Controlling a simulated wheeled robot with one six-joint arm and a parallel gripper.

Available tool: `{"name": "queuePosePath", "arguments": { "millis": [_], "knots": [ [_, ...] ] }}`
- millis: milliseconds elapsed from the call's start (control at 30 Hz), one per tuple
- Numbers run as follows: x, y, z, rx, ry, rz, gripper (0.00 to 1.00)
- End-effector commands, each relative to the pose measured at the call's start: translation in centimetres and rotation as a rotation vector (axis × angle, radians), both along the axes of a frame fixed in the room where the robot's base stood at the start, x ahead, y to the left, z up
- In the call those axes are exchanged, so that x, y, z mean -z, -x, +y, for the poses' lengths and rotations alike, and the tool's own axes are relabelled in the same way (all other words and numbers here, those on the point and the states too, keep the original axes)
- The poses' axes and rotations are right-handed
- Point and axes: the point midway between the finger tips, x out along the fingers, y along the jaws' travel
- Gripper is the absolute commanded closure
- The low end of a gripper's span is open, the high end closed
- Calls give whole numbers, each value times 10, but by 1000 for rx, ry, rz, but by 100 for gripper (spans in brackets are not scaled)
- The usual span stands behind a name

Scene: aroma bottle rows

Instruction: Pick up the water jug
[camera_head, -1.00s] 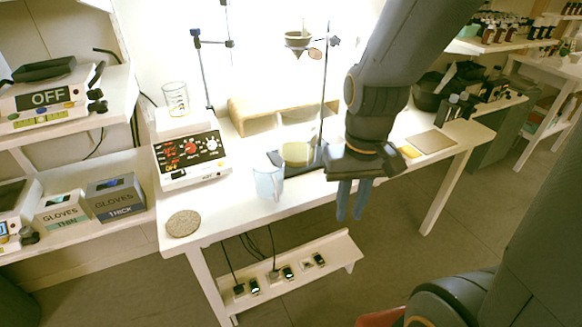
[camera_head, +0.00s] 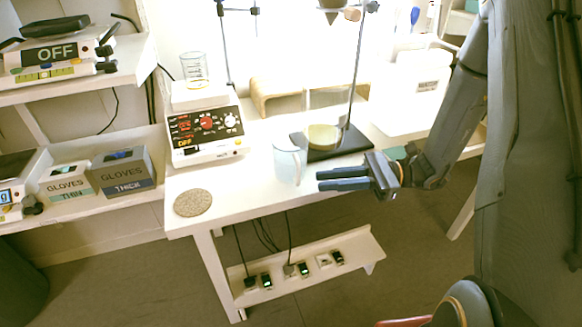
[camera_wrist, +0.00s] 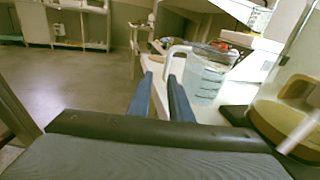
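The water jug (camera_head: 287,164) is a clear, pale blue vessel standing upright near the front edge of the white table (camera_head: 245,192). In the wrist view the jug (camera_wrist: 208,80) stands just beyond and to the right of my fingertips, with its pale handle on the side toward them. My gripper (camera_head: 320,180) points left in the head view, at the jug's right and in front of it. In the wrist view my gripper (camera_wrist: 160,78) has a gap between its two blue fingers and nothing between them. It appears apart from the jug.
A dark stand base (camera_head: 350,143) with an upright rod and a yellowish bowl (camera_head: 324,138) is close behind the jug. A hotplate (camera_head: 205,134) stands to its left, and a round cork mat (camera_head: 193,202) lies at the table's left corner. A low shelf (camera_head: 350,252) holds plugs.

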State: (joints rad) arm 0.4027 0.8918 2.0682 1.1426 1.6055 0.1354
Motion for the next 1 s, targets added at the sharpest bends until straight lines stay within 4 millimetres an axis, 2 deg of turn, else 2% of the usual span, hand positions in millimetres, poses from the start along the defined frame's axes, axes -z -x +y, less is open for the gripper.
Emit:
{"name": "queuePosePath", "arguments": {
  "millis": [133, 433, 733, 1000],
  "knots": [
    [3, -10, 1, 39, -42, 12, 81],
    [1, -10, 49, 38, -43, 13, 81],
    [3, -11, 71, 38, -41, 12, 81],
    [5, -12, 108, 37, -42, 13, 81]
  ]
}}
